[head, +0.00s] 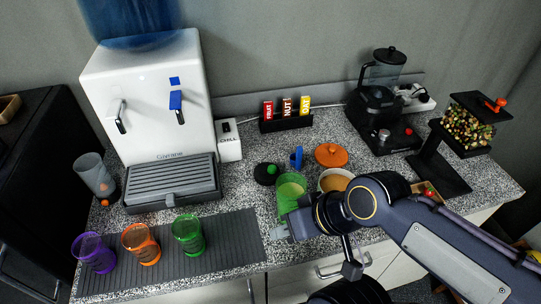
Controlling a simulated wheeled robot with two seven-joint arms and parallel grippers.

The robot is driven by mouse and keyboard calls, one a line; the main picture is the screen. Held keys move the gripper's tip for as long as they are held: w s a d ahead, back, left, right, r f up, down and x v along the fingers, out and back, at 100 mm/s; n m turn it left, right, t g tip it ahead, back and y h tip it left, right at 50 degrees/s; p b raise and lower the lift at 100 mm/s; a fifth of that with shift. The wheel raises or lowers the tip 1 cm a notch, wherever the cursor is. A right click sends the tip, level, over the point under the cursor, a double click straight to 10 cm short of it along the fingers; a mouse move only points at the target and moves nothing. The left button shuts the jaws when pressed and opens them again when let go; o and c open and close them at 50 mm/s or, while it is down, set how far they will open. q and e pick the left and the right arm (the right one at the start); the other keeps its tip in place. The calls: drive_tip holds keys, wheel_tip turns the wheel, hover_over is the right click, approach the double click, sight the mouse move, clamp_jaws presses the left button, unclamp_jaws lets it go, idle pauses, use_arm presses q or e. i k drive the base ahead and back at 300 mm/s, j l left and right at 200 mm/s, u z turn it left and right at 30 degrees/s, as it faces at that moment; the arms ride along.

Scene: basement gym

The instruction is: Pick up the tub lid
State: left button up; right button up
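The tub lid is most likely the round orange lid (331,155) with a small knob, lying flat on the speckled counter. Just in front of it stands an open tub (323,181) with tan contents, partly covered by my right arm. My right gripper (281,232) is low at the counter's front edge, by the base of a green cup (289,192), well in front of the lid and to its left. The arm and wrist hide part of it, and its finger gap does not show clearly. My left gripper is not in view.
A black lid (266,174) and a blue scoop (296,158) are near the green cup. A bar rack (286,123) stands behind, a black blender (383,100) and nut dispenser (466,130) right. Purple, orange and green cups stand on a grey mat (230,240) before the water dispenser (150,100).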

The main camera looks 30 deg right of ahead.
sight(329, 156)
drive_tip(key=z, duration=0.4)
drive_tip(key=l+z, duration=0.1)
drive_tip(key=z, duration=0.3)
drive_tip(key=l+z, duration=0.1)
drive_tip(key=z, duration=0.7)
drive_tip(key=k+l, duration=0.05)
drive_tip(key=l, duration=0.05)
